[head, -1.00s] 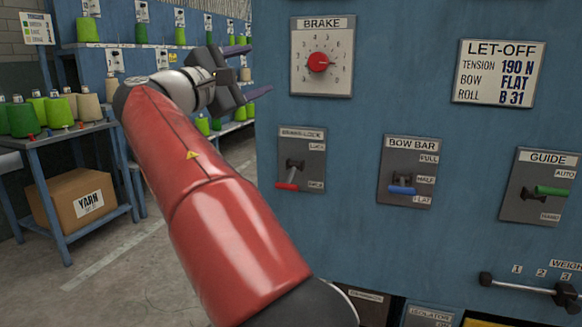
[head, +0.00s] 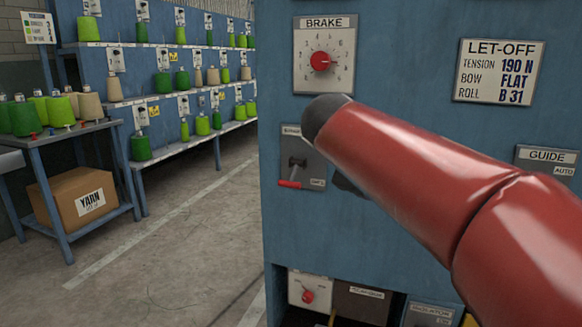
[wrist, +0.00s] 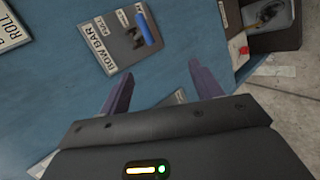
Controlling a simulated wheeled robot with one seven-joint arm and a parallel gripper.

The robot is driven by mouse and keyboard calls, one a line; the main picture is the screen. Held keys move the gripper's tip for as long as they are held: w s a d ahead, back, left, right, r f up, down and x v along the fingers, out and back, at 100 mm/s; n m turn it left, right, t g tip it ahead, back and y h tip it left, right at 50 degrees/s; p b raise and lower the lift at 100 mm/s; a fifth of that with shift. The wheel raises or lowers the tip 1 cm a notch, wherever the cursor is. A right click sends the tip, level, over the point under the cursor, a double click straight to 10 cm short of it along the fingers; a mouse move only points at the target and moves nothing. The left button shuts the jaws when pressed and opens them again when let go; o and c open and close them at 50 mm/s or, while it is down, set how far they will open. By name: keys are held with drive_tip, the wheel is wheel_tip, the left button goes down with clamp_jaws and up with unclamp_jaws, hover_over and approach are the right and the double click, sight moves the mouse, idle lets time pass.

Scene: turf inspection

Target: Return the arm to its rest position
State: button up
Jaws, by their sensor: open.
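My red arm (head: 420,180) reaches in from the right edge of the head view, across the blue machine panel. My gripper is mostly hidden behind it there. In the wrist view my gripper (wrist: 159,70) is open, with its two purple-grey fingers apart and nothing between them. The BOW BAR plate (wrist: 118,42) with its blue handle (wrist: 147,28) lies beyond the fingertips, apart from them. In the head view my arm covers the BOW BAR plate and much of the GUIDE plate (head: 546,157).
The blue panel (head: 400,75) carries the BRAKE dial (head: 322,62), a lever with a red handle (head: 290,184) pointing down, and the LET-OFF sign (head: 499,72). Yarn shelves (head: 180,95) and a table with a YARN box (head: 82,197) stand left. The floor between (head: 190,240) is clear.

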drive_tip(key=s+f+m+g+y, duration=0.3)
drive_tip(key=s+f+m+y, duration=0.3)
drive_tip(key=s+f, duration=1.6)
drive_tip(key=s+m, duration=0.2)
drive_tip(key=m, duration=0.2)
drive_tip(key=shift+s+d, duration=0.15)
drive_tip(key=shift+s, duration=0.25)
